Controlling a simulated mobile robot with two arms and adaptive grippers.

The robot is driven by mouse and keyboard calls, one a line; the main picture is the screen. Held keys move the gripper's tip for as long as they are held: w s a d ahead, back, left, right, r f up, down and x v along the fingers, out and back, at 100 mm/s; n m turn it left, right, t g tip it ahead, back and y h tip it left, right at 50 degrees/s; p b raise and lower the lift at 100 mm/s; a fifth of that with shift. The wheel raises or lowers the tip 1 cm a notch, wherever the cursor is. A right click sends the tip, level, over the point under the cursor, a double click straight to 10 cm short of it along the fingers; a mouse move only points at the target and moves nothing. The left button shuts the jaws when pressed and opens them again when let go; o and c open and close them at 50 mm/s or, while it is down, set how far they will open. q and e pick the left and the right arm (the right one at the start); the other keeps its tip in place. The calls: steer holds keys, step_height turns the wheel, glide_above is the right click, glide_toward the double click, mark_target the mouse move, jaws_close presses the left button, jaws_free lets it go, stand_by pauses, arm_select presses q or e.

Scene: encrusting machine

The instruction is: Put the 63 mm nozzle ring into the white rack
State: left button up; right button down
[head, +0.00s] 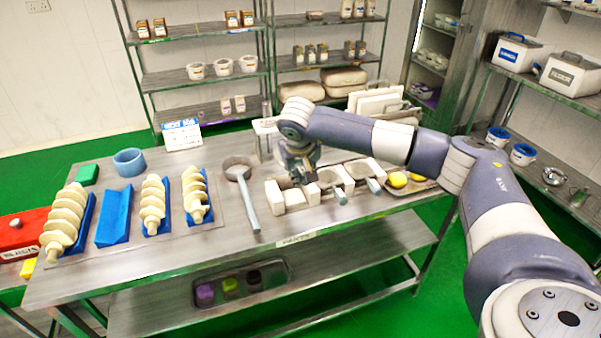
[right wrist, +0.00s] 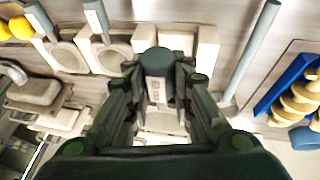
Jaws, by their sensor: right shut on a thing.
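The white rack (head: 273,195), a row of pale blocks with gaps, lies on the steel table right of centre; it shows across the top of the right wrist view (right wrist: 207,48). My right gripper (head: 302,178) is over the rack's left half. It is shut on the grey handle of a nozzle ring (right wrist: 158,62), seen nearly end-on between the fingers. The held ring's lower part is mostly hidden, and I cannot tell whether it touches the rack. Its size marking is unreadable. Two other handled rings sit in the rack (right wrist: 66,56), (right wrist: 113,57). My left gripper is out of view.
A handled ring (head: 249,206) lies on the table left of the rack. Farther left are cream spiral augers (head: 152,206) on blue cradles and a blue ring (head: 129,162). Yellow pieces (head: 397,180) lie on a tray right of the rack. White boards (head: 377,103) stand behind.

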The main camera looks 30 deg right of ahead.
step_height(320, 180, down, 4)
steer(key=shift+r+b, duration=0.25)
steer(key=shift+b, duration=0.65)
steer(key=shift+s+a, duration=0.1)
steer(key=shift+r, duration=0.2)
steer(key=shift+f+b, duration=1)
steer(key=shift+f, duration=0.6)
